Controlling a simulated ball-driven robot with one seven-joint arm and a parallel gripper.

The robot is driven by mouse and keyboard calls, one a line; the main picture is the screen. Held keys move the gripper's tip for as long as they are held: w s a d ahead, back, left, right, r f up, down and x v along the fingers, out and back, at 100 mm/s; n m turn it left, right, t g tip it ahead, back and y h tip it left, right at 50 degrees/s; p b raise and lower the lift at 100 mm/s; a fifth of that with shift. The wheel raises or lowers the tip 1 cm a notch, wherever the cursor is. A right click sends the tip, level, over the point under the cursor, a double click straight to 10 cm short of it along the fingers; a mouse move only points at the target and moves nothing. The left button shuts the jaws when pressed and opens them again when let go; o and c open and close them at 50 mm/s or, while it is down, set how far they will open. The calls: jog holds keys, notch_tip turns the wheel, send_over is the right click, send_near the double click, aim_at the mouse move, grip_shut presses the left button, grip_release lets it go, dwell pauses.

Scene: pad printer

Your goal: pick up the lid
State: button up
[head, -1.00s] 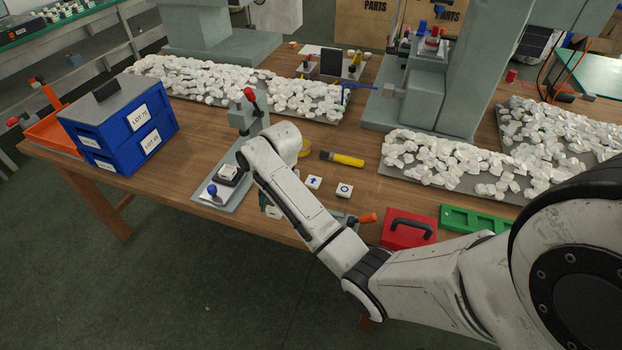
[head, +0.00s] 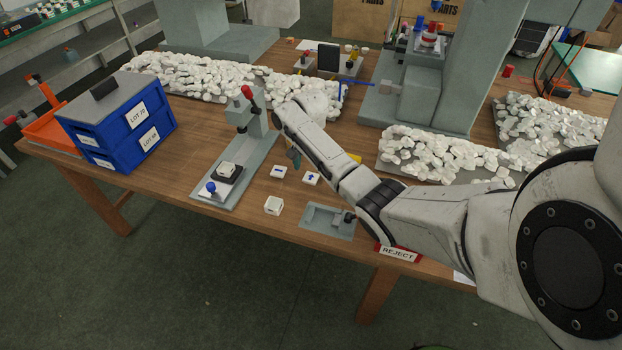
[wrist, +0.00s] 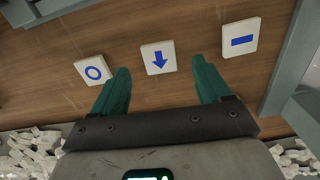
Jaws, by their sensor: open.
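A grey lid (head: 106,94) with a black handle lies on the stacked blue bins at the left of the table. A red box (head: 398,252) marked REJECT, partly hidden by my arm, stands at the front edge; its top is not visible now. I cannot tell which lid is meant. My gripper (wrist: 161,68) is open and empty, its green fingers pointing down over bare wood near three white tiles. An arrow tile (wrist: 158,58) is just ahead between the fingertips, a circle tile (wrist: 93,70) at left, a bar tile (wrist: 240,38) at right. One finger shows in the head view (head: 294,157).
A grey hand press (head: 242,150) stands left of my gripper, with a white block (head: 273,205) and grey fixture (head: 328,221) nearer the front. Trays of white parts (head: 215,77) lie behind. A large grey machine (head: 440,90) stands at the back right.

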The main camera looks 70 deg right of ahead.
aim_at(311, 177)
jog(key=f, duration=0.4)
jog(key=shift+d+f, duration=0.15)
jog(key=shift+d, duration=0.05)
jog(key=c, duration=1.1)
jog(key=shift+r, duration=0.75)
jog(key=s+a+r+p, duration=0.1)
jog(key=s+a+r, duration=0.1)
jog(key=s+r, duration=0.2)
jog(key=s+a+r+p, duration=0.2)
jog(key=s+r, duration=0.1)
jog(key=s, duration=0.1)
jog(key=s+a+r+p, duration=0.2)
jog(key=s+r, duration=0.2)
jog(key=shift+s+r, duration=0.3)
jog(key=shift+s, duration=0.1)
